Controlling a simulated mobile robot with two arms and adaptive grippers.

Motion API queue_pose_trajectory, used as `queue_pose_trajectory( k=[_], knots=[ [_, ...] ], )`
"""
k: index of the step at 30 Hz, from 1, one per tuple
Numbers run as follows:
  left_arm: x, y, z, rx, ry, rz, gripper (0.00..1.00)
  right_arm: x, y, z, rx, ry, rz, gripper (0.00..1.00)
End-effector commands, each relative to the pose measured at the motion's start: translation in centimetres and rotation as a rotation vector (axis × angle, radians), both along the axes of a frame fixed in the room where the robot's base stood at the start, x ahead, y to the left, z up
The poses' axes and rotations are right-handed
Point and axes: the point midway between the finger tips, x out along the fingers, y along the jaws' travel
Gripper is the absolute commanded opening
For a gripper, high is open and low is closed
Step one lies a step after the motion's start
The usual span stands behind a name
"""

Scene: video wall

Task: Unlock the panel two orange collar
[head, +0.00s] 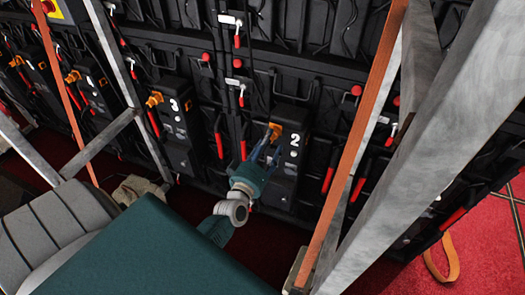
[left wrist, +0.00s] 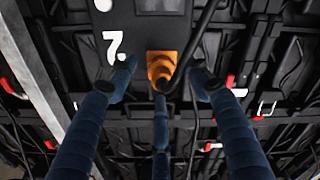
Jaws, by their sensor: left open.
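The panel two (head: 288,155) is a black box marked with a white 2 on the video wall's back. Its orange collar (head: 275,130) is at the box's upper left, on a black cable. In the left wrist view the collar (left wrist: 161,66) is near the middle, beside the upside-down 2. My left gripper (head: 264,150) is open, its blue fingers close to the collar. In the left wrist view two fingers spread on either side of the collar, and a third is below it; I cannot tell whether any touches. My right gripper is not in view.
Panel three (head: 178,130), with its own orange collar (head: 154,99), stands to the left. A metal frame post (head: 430,150) and an orange strap (head: 350,150) run along the right. Black cables and red-handled latches (head: 219,145) surround the panel.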

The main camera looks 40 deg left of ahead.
Motion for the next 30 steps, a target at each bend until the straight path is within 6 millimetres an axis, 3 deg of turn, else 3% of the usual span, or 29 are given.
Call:
queue_pose_trajectory(
  k=[4,20,30],
  knots=[
    [2.7,0.7,0.1,0.022,0.003,0.001,0.5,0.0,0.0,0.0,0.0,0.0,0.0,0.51],
    [2.3,0.9,-0.1,0.79,0.188,-0.001,0.5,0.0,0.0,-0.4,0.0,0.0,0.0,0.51],
    [-4.8,-0.8,-0.2,0.781,0.19,-0.002,0.5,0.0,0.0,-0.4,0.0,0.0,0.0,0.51]
  ],
)
